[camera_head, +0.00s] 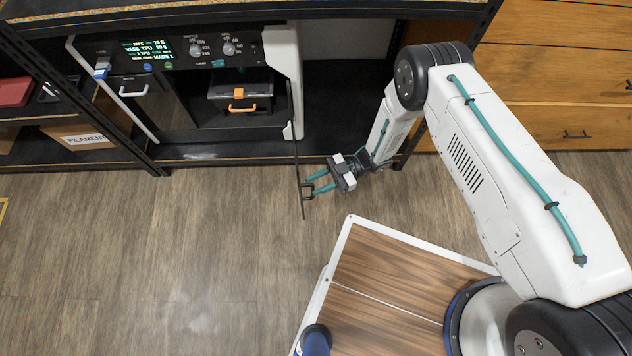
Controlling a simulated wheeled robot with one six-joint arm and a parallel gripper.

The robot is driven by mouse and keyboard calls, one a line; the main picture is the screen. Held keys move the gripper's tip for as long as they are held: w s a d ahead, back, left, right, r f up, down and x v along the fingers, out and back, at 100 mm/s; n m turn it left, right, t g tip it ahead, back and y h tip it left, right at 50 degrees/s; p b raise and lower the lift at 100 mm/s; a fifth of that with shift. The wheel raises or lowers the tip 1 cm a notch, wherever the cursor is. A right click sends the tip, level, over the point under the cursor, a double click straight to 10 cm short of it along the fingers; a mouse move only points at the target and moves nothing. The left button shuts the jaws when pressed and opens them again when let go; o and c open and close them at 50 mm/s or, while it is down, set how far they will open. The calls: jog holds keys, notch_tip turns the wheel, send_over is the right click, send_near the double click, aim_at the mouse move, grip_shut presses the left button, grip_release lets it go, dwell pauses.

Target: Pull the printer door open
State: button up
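The printer (185,85) stands on the rack shelf at the upper left, with a lit display and knobs. Its thin dark door (295,150) is swung out and seen almost edge-on, reaching from the printer's right side over the floor. A small dark handle (306,190) is near the door's outer end. My gripper (312,187) is at this handle, from the right. Its two teal fingers are visibly apart, with their tips at the handle. Whether they touch it is too small to tell.
Inside the printer is an orange-handled part (238,105). A filament box (85,138) and a red item (14,92) are on the left shelf. Wooden drawers (570,105) stand at the right. The floor (170,240) left of the door is clear.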

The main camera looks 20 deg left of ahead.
jog(key=v, duration=0.7)
jog(key=shift+w, duration=0.25)
jog(key=shift+d+f, duration=0.1)
